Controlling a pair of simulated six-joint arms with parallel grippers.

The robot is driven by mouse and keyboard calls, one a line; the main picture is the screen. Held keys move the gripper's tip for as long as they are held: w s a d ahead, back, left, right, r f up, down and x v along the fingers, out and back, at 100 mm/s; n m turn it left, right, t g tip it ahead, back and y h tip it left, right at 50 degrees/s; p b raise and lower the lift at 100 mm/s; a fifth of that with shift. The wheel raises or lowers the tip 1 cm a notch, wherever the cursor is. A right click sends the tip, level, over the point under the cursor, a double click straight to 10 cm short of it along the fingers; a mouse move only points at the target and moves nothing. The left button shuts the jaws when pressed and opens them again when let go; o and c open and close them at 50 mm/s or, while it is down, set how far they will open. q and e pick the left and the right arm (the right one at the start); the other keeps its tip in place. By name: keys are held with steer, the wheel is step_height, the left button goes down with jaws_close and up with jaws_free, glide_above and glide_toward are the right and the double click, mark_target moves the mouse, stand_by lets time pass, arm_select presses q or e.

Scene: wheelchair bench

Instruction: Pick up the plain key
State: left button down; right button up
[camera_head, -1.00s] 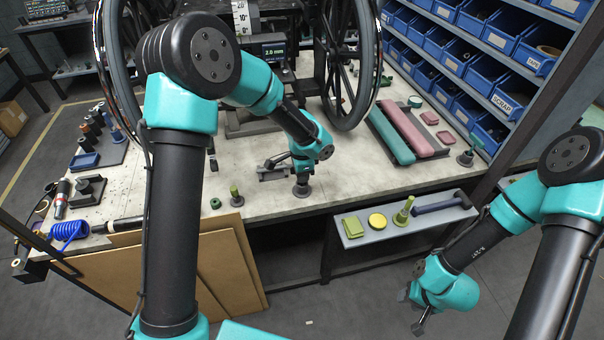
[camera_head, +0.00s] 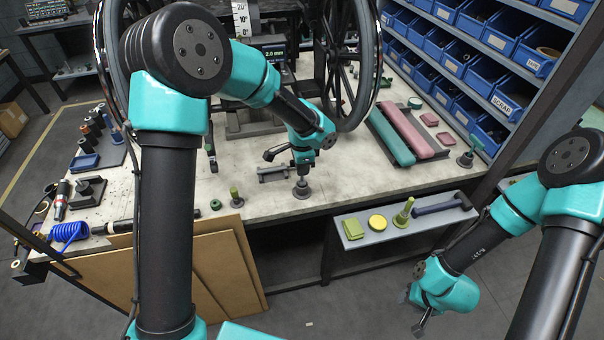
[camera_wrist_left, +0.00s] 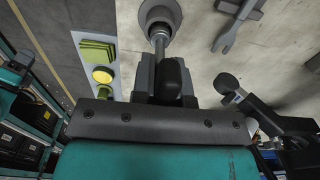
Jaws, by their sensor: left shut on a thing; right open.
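The plain key (camera_head: 302,171) is a grey metal shaft above a round dark base (camera_head: 302,191) near the front edge of the bench. My left gripper (camera_head: 303,160) is shut on its upper part from above. In the left wrist view the shaft of the key (camera_wrist_left: 160,44) runs from the jaws (camera_wrist_left: 166,80) to the round base (camera_wrist_left: 160,14). The jaws hide its top, and I cannot tell whether its lower end is clear of the base. My right gripper (camera_head: 413,312) is open and empty, low beside the bench at the right.
A grey bracket (camera_head: 272,174) lies just left of the base. A green-tipped peg (camera_head: 236,196) stands further left. A low shelf (camera_head: 375,236) in front holds green and yellow pieces. A wheelchair wheel (camera_head: 345,65) rises behind. Bare bench lies right of the base.

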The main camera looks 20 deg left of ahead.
arm_select(q)
step_height(320, 180, up, 6)
steer(key=shift+r, duration=0.1)
stand_by(0.6)
